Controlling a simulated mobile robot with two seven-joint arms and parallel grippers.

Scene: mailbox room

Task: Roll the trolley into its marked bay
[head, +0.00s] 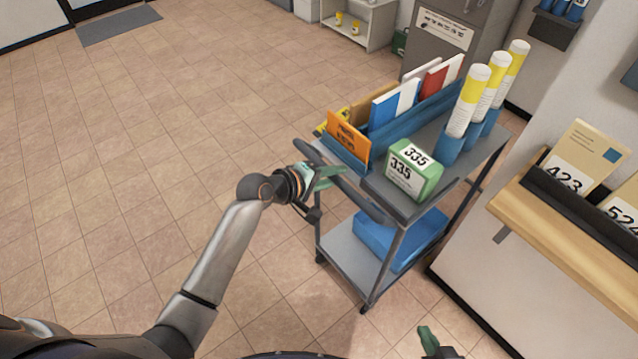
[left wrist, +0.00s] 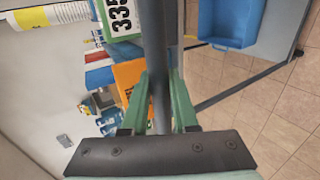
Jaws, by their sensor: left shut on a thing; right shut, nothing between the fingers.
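The grey trolley (head: 345,254) stands right of centre in the head view, with a dark handle bar (head: 372,204) along its near end. My left gripper (head: 328,176) is shut on this handle. In the left wrist view the handle (left wrist: 155,45) passes between the green fingers of my left gripper (left wrist: 158,90). The trolley carries a green and white box marked 335 (head: 413,170), folders, an orange item (head: 348,137) and yellow-capped tubes (head: 470,98). A blue bin (head: 402,240) sits on its lower shelf. My right gripper (head: 428,340) is shut and empty at the bottom edge. I cannot make out a marked bay.
A wooden wall shelf (head: 555,228) with envelopes marked 423 and 524 is close on the trolley's right. A grey cabinet (head: 455,45) and a white shelf unit (head: 365,22) stand behind. Tiled floor (head: 150,130) is clear on the left, with a grey mat (head: 118,25) far back.

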